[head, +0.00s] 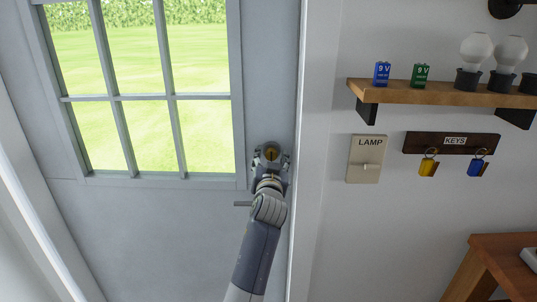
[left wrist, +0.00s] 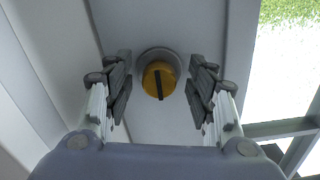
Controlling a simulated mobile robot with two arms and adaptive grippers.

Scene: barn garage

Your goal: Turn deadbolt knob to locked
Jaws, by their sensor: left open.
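The deadbolt knob (left wrist: 158,80) is a round brass-yellow disc with a dark slot, set in a grey collar on the grey door. In the left wrist view the slot stands nearly upright, slightly tilted. My left gripper (left wrist: 160,88) is open, with one finger on each side of the knob and gaps between the fingers and the knob. In the head view my left gripper (head: 270,158) is at the door's right edge, and a small bit of the knob (head: 271,153) shows between its fingers. My right gripper is not in view.
The door has a paned window (head: 140,95) left of the gripper. A door frame (head: 315,150) stands just to the right. Further right are a lamp switch (head: 365,160), a key rack (head: 451,143), a wooden shelf (head: 440,94) and a wooden table (head: 500,262).

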